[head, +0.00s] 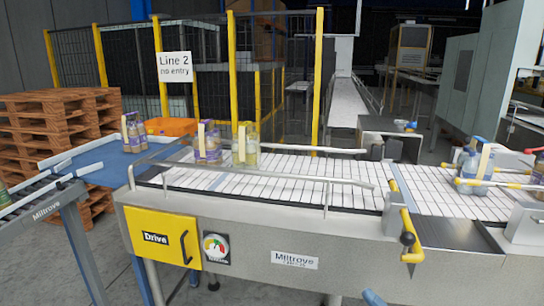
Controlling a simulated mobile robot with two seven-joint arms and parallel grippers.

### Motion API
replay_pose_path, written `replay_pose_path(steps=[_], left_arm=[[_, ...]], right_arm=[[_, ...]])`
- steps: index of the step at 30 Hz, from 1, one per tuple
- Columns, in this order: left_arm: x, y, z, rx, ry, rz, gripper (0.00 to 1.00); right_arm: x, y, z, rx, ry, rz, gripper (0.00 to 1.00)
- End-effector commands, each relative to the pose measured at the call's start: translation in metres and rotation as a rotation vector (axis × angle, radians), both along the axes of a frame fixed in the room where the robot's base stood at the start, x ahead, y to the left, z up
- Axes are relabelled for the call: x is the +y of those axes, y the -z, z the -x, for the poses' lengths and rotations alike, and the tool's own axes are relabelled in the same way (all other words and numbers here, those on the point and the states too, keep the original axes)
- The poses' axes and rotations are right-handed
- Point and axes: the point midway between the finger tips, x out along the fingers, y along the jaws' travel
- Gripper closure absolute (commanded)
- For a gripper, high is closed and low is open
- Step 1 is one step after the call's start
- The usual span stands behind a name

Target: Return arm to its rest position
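Neither of my grippers shows clearly in the head view, and I cannot tell where either arm rests. A small blue-grey rounded end (373,298) pokes up at the bottom edge; I cannot tell what it belongs to. The white slatted conveyor (300,185) runs across the middle. Two packs of bottles, a purple one (208,145) and a yellowish one (245,147), stand upright at its left part. Another pack with blue tops (475,162) stands at the right.
A yellow drive box (162,237) and grey front panel (330,268) face me. Metal guide rails (270,175) and a yellow handle (411,232) stick out above the conveyor. A blue side belt (115,158), pallets (45,130) and fencing (200,80) stand left and behind.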

Motion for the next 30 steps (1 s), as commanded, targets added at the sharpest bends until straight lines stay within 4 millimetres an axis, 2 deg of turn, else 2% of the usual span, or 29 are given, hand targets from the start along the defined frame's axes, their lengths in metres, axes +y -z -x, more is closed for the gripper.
replay_pose_path(steps=[1,4,6,9,12,15,18,30], left_arm=[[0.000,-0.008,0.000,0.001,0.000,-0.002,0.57],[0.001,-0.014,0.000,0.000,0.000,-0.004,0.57],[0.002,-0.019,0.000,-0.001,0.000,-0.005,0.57],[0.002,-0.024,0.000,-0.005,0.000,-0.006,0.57],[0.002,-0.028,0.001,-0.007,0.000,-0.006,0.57],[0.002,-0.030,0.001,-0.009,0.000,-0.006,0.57],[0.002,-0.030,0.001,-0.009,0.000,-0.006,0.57],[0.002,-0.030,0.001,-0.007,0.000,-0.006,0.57]], right_arm=[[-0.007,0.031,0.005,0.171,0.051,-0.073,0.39],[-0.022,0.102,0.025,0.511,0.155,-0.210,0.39],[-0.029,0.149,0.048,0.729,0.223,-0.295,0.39],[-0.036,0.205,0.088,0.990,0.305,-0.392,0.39],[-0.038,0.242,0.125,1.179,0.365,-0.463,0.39],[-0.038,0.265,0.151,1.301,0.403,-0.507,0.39],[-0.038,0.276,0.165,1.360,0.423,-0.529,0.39],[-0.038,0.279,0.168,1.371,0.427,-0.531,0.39]])
